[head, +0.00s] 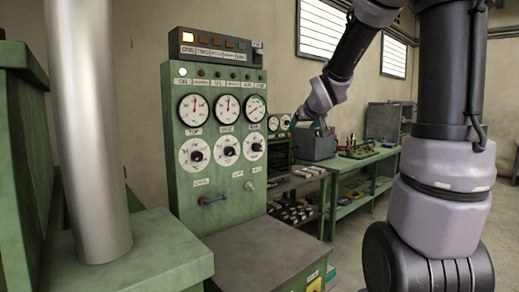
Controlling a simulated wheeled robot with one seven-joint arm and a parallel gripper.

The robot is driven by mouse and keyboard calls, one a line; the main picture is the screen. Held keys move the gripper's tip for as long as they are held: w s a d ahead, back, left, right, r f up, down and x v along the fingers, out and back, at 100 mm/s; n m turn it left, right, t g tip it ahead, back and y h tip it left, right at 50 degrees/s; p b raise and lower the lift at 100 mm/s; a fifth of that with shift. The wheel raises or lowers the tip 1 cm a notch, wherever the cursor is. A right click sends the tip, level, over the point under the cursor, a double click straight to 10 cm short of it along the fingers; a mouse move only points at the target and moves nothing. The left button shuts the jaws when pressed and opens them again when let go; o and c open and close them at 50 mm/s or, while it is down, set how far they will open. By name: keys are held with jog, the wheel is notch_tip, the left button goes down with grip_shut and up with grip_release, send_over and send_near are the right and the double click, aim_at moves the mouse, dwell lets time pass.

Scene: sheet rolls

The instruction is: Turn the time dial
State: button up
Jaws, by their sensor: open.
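The green control panel (216,180) stands left of centre. Three white gauges sit in a row, and below them are three white dials with black knobs: a left dial (195,154), a middle dial (227,150) and a right dial (254,147). Their labels are too small to read surely, so I cannot tell which is the time dial. My arm reaches down from the upper right. My gripper (298,117) is at its end, right of the panel's right edge and apart from the dials. It is small in view but open, with nothing seen between its fingers.
A grey-topped desk (262,250) stands in front. A green bench (345,165) with a grey box (317,146) and parts is behind. A metal column (90,130) blocks the left. Floor shows at the right.

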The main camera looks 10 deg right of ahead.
jog(key=w+a+f+n+t+y, duration=0.25)
jog(key=w+f, duration=0.25)
jog(key=w, duration=0.6)
jog(key=n+t+y, duration=0.1)
jog(key=n+y, duration=0.3)
jog(key=y, duration=0.3)
send_near(259, 147)
jog(key=x, duration=0.9)
jog(key=shift+w+a, duration=0.15)
jog(key=shift+w, duration=0.1)
jog(key=shift+c, duration=0.4)
grip_shut()
